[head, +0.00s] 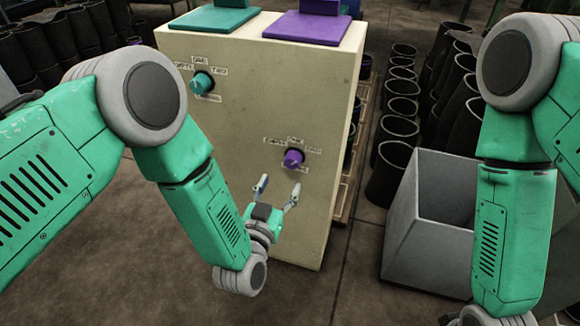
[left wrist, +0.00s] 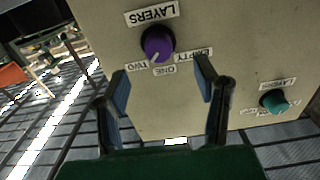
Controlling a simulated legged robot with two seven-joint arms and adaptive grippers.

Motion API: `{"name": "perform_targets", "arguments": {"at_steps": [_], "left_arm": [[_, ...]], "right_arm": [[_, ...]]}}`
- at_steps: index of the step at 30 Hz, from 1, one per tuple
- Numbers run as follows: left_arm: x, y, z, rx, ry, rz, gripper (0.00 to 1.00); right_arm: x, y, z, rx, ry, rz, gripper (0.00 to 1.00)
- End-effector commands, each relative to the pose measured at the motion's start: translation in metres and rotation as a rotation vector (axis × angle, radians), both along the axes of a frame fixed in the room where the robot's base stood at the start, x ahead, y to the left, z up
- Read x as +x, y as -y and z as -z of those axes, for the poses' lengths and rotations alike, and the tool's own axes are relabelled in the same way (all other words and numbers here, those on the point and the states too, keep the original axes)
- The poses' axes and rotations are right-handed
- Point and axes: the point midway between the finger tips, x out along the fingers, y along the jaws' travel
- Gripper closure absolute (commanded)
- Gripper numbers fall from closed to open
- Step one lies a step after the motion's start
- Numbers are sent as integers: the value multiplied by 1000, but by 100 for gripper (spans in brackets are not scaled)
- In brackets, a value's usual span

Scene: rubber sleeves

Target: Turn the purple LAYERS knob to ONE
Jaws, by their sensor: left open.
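The purple LAYERS knob (head: 293,158) is on the front of a cream cabinet (head: 240,120), low and to the right. It also shows in the left wrist view (left wrist: 157,42), where the panel appears upside down with labels TWO, ONE and EMPTY around the knob. A pale mark on the knob points down-left there, towards TWO or between TWO and ONE; I cannot tell exactly. My left gripper (head: 278,188) is open and empty, just below and in front of the knob, apart from it. Its fingers (left wrist: 162,80) are spread wide. My right gripper is out of view.
A teal knob (head: 202,83) with labels is at the cabinet's upper left. Teal (head: 215,20) and purple (head: 312,30) plates lie on top. A grey open bin (head: 400,215) stands to the right, with dark rubber sleeves (head: 390,150) behind it.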

Motion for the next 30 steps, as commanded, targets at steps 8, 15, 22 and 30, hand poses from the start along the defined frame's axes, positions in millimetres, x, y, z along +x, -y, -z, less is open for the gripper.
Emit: {"name": "perform_targets", "arguments": {"at_steps": [8,15,22,30], "left_arm": [[54,17,2,-1,1,-1,44],[77,24,1,-2,-1,-1,44],[79,25,0,0,-3,0,44],[79,25,1,1,-3,0,94]], "right_arm": [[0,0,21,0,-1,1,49],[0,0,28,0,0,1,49],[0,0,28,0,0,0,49],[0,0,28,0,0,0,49]]}}
